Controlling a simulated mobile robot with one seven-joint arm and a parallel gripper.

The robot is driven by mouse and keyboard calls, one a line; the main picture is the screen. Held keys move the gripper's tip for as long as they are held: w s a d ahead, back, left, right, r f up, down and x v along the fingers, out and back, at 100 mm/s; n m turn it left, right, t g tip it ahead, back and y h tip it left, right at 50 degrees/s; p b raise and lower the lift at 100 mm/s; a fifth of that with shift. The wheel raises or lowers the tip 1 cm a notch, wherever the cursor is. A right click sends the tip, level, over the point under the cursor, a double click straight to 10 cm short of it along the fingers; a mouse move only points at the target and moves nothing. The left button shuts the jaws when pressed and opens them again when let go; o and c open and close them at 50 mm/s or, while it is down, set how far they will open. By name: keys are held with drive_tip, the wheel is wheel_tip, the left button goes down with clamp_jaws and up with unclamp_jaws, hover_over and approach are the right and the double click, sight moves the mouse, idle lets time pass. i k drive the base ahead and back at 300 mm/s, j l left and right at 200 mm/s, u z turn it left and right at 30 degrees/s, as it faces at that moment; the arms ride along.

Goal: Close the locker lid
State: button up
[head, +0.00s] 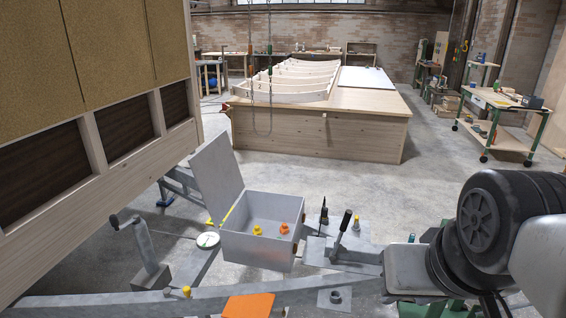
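The locker (258,245) is a grey metal box on the trailer's drawbar, low in the middle of the head view. Its lid (216,178) stands open, raised steeply at the box's left side and leaning a little left. A yellow object (257,231) and an orange object (284,229) show inside. My arm comes in from the right. The grey block at its end, which looks like my gripper (405,268), is right of the locker and apart from the lid. Its fingers cannot be made out.
A lever with a black handle (345,221) stands between the locker and my arm. The hut's wooden wall (100,150) rises close on the left. A grey beam (120,301) and an orange plate (248,305) lie in front. A large wooden bench (310,135) stands behind, across clear floor.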

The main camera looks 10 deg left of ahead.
sight(215, 168)
drive_tip(key=j+z, duration=0.1)
drive_tip(key=j, duration=0.65)
drive_tip(key=j+z, duration=0.15)
drive_tip(key=j, duration=0.6)
drive_tip(key=j+z, duration=0.1)
drive_tip(key=j, duration=0.65)
drive_tip(key=j+z, duration=0.1)
drive_tip(key=j, duration=0.65)
drive_tip(key=j+z, duration=0.15)
drive_tip(key=j, duration=0.6)
drive_tip(key=k+j+z, duration=0.1)
drive_tip(key=j, duration=0.65)
drive_tip(key=i+l+u, duration=0.25)
drive_tip(key=u, duration=0.25)
drive_tip(key=i+l+u, duration=0.15)
drive_tip(key=l+u, duration=0.15)
drive_tip(key=u, duration=0.2)
